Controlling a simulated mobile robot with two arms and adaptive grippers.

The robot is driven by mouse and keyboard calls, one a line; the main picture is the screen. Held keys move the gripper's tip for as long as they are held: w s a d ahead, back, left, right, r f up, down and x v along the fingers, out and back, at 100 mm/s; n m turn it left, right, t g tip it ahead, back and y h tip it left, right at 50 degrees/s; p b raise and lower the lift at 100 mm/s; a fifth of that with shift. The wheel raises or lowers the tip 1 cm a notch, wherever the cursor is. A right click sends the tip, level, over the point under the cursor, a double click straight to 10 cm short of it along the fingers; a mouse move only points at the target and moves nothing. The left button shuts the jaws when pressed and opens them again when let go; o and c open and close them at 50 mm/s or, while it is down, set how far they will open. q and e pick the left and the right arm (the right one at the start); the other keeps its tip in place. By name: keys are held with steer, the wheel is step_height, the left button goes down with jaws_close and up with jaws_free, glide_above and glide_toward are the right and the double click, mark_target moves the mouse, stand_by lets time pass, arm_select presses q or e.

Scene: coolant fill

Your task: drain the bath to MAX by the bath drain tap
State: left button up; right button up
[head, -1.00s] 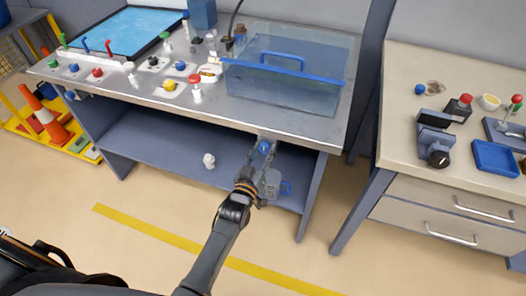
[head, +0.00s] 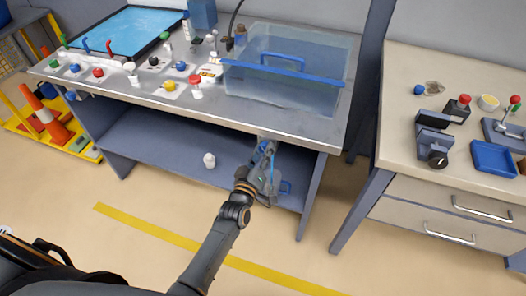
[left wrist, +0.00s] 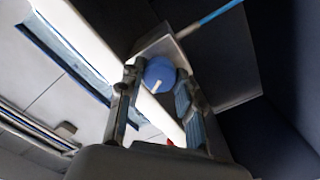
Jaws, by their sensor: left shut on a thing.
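The clear bath (head: 300,92) with a blue front rim and blue handle stands at the right of the steel bench. Its level against a MAX mark cannot be read. Under the bench's front edge is the blue knob of the drain tap (left wrist: 160,74), between the fingers in the left wrist view. My left gripper (head: 264,152) is shut on this knob, which has a pale line across it. A thin blue streak (head: 272,168) runs down from the tap, and also shows in the left wrist view (left wrist: 218,13). A jug with a blue handle (head: 286,187) is below, partly hidden by my gripper. My right gripper is out of view.
A lower shelf (head: 165,140) under the bench holds a small white object (head: 209,160). Coloured knobs and a blue-surfaced tray (head: 125,32) are on the bench top. A side bench with drawers (head: 455,205) stands at right. The floor in front is clear.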

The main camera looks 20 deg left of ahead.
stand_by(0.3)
arm_select(q)
steer(key=o, duration=1.2)
steer(key=shift+c, duration=0.2)
steer(key=s, duration=1.2)
steer(key=shift+a, duration=0.2)
